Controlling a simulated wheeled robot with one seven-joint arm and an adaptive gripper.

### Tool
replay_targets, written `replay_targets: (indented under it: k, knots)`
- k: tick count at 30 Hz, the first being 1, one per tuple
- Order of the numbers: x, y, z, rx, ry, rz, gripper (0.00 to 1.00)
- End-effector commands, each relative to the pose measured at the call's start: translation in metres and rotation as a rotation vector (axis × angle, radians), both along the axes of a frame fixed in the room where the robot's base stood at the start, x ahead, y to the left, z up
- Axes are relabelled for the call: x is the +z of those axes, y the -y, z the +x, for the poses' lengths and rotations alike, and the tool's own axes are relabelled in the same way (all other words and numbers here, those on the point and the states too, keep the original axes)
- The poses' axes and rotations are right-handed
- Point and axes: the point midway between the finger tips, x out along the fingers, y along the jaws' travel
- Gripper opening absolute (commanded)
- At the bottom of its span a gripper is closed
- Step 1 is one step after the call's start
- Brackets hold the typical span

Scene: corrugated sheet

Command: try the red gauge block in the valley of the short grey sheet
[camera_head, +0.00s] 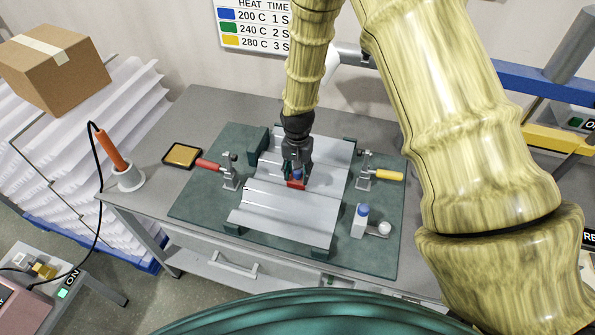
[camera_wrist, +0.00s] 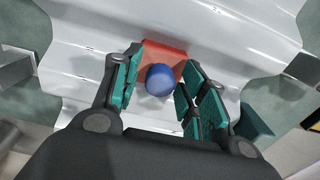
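The red gauge block (camera_head: 296,185) has a blue round knob (camera_wrist: 160,79) on top. It is at the middle of the grey corrugated sheeting, near the seam between a rear sheet (camera_head: 335,155) and a front sheet (camera_head: 290,217). I cannot tell which is the short one, or whether the block is seated in a valley. My gripper (camera_wrist: 158,82) points down over the block, its teal-padded fingers on either side of the knob. In the wrist view the fingers stand apart, with gaps beside the knob. The fingers partly hide the block in the head view.
A red-handled clamp (camera_head: 229,172) stands left of the sheets and a yellow-handled clamp (camera_head: 367,176) right. A white bottle with blue cap (camera_head: 361,219) stands at front right. A soldering-type iron (camera_head: 112,150) in its holder and a sponge tray (camera_head: 183,156) are at left.

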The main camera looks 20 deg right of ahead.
Motion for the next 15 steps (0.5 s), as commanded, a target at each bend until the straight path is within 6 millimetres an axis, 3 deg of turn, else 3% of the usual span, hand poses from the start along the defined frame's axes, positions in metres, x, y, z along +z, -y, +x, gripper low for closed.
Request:
replay_targets:
  k: [10, 15]
  knots:
    - [0.001, 0.0, 0.0, 0.0, 0.0, 0.0, 0.49]
    - [0.015, 0.0, 0.001, -0.001, 0.002, 0.0, 0.49]
